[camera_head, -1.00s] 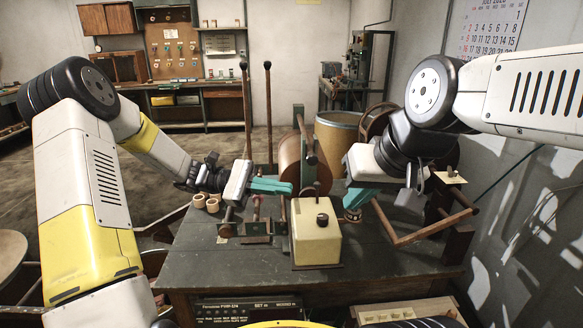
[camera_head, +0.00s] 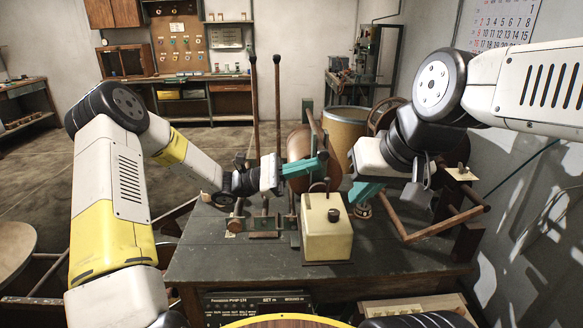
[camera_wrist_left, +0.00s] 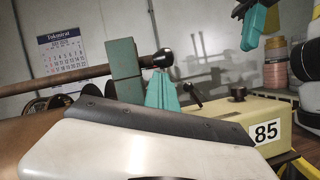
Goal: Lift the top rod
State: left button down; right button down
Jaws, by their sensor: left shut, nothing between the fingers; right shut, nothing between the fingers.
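The top rod (camera_head: 316,128) is a thin brown bar above a large brown roll (camera_head: 298,143) on the winder. In the left wrist view, the rod (camera_wrist_left: 60,78) runs in from the left through a green upright and ends in a black knob (camera_wrist_left: 163,58). My left gripper (camera_head: 318,161) is shut and empty, with teal fingers near the rod's near end. In the left wrist view, its fingertips (camera_wrist_left: 162,82) appear just below the knob; contact cannot be told. My right gripper (camera_head: 355,198) is shut and empty, right of the winder.
A cream box (camera_head: 326,240) marked 85 stands at the winder's front. Two tall knobbed levers (camera_head: 254,100) rise on its left. A wooden frame (camera_head: 445,223) stands at right. The dark bench's front left (camera_head: 225,268) is clear.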

pick_arm(q)
jog(key=shift+s+d+r, duration=0.1)
jog(key=shift+d+r, duration=0.1)
jog(key=shift+d, duration=0.35)
jog(key=shift+r, duration=0.1)
